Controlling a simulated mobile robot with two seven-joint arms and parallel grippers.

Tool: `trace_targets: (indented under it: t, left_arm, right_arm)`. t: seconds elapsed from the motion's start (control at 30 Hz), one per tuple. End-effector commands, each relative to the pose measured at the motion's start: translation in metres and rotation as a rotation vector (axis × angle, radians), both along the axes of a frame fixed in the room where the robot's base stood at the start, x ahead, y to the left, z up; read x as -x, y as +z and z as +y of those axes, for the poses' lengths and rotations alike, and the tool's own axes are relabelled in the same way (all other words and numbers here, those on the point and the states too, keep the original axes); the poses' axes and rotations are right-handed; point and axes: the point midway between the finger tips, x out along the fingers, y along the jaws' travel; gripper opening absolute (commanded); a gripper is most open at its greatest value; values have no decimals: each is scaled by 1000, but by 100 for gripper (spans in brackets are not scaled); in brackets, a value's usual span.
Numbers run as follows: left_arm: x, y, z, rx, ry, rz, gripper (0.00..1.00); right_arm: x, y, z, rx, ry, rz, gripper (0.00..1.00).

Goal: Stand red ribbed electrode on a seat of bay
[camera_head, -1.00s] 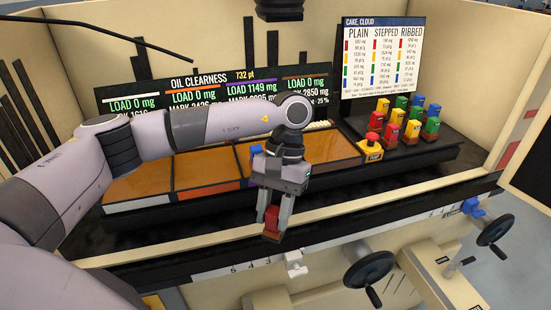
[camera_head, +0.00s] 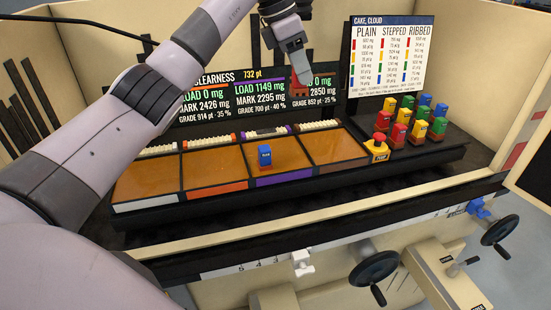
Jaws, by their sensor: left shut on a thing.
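My left gripper (camera_head: 300,68) is raised in front of the screen at the back, above the rightmost bay. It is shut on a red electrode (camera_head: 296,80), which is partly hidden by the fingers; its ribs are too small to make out. The bay row has orange-brown plates, among them the rightmost bay (camera_head: 335,148), which is bare. A blue electrode (camera_head: 265,156) stands upright on the purple-edged bay (camera_head: 290,172). My right gripper is out of view.
Several red, yellow, green and blue electrodes (camera_head: 400,133) stand in a rack at the right. A yellow block with a red button (camera_head: 377,148) sits beside the rightmost bay. A chart (camera_head: 390,55) stands behind. Handwheels (camera_head: 374,270) line the front.

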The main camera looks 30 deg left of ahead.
Motion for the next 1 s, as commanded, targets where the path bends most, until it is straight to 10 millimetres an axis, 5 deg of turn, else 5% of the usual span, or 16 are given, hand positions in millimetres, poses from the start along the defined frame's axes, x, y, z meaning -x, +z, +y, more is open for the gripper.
trace_targets:
  t: [0.13, 0.27, 0.73, 1.0]
  left_arm:
    - [-4, 8, 5, 1, 110, -2, 0]
    - [-4, -5, 7, 2, 136, 2, 0]
    - [-3, -116, 6, 1, 132, 4, 0]
    - [-4, -147, 6, 2, 132, -1, 0]
  right_arm:
    - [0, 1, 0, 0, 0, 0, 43]
    - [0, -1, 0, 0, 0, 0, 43]
    - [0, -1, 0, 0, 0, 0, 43]
    - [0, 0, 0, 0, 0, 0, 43]
